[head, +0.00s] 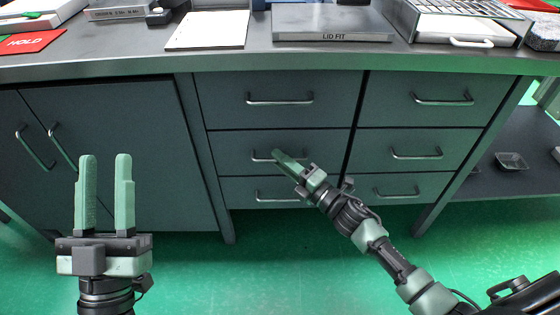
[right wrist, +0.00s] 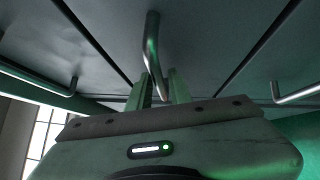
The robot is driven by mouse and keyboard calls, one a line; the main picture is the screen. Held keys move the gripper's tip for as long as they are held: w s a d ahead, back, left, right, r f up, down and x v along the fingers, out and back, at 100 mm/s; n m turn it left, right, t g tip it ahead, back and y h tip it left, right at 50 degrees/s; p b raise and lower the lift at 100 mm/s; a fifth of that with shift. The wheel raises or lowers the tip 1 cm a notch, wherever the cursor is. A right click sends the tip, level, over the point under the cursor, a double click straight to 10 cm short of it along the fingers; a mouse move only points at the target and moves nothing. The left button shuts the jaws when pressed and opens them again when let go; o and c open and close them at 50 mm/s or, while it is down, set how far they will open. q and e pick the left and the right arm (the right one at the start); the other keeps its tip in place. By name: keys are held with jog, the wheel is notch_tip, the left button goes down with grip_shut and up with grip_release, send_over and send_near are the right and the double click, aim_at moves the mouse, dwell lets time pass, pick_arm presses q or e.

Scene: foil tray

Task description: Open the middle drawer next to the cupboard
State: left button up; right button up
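The cupboard (head: 120,140) has two dark doors with bar handles, at the left in the head view. The middle drawer (head: 235,148) is in the column just right of it, its front flush with its neighbours, so it looks closed. Its bar handle (head: 261,158) is partly hidden by my right gripper (head: 279,157). In the right wrist view the handle (right wrist: 151,45) runs down to the gap between the fingers of that gripper (right wrist: 163,88). They stand apart; contact is not clear. My left gripper (head: 104,190) is open and empty, fingers up, before the cupboard.
Drawers lie above (head: 280,95) and below (head: 240,190) the middle one, and a second column (head: 410,150) stands to the right. The counter (head: 110,65) above bears trays and boxes. The green floor (head: 240,265) in front is clear.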

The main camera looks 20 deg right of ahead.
jog(key=shift+w+a, duration=0.15)
jog(key=shift+w, duration=0.1)
grip_shut()
dwell(1.4)
